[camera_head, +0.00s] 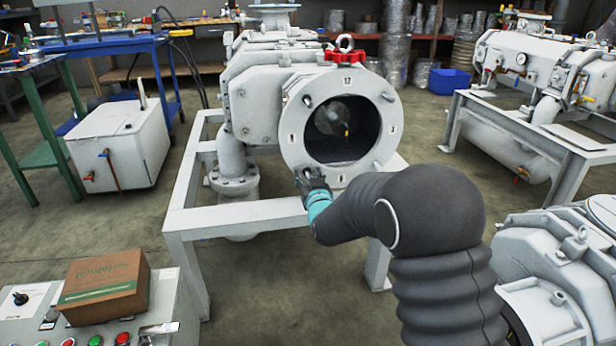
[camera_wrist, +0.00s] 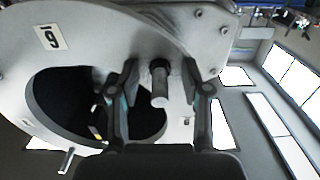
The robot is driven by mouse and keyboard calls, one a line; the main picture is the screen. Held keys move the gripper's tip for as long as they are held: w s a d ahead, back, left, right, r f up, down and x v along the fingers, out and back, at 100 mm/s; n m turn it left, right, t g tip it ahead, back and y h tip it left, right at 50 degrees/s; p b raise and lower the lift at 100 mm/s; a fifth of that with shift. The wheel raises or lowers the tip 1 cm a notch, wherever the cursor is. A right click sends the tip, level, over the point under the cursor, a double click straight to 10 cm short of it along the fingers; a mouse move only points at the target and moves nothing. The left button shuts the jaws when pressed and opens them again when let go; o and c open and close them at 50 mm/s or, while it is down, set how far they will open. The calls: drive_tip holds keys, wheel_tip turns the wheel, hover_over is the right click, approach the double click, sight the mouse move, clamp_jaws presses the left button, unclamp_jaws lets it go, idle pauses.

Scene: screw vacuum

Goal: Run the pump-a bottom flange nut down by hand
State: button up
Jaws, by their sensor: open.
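The white pump (camera_head: 265,95) stands on a frame in the head view, with a round flange (camera_head: 293,128) around a dark opening. My gripper (camera_head: 309,176) is at the flange's lower left edge. In the wrist view, the flange (camera_wrist: 100,38) is close and appears turned. A stud (camera_wrist: 159,97) with a dark collar-like part (camera_wrist: 158,67), possibly the nut, sticks out from its face. My gripper (camera_wrist: 158,75) is open, one finger on each side of the stud, with gaps visible. My gripper hides the stud in the head view.
The pump's pale frame (camera_head: 240,212) runs below the gripper. A control panel (camera_head: 165,315) with a cardboard box (camera_head: 105,285) is at the front left. More pump equipment (camera_head: 550,265) stands at the right. Another stud (camera_wrist: 67,160) projects at the wrist view's lower left.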

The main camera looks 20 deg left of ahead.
clamp_jaws()
drive_tip(key=shift+f+m+b, duration=0.2)
drive_tip(key=shift+m+b, duration=0.2)
drive_tip(key=shift+b, duration=0.25)
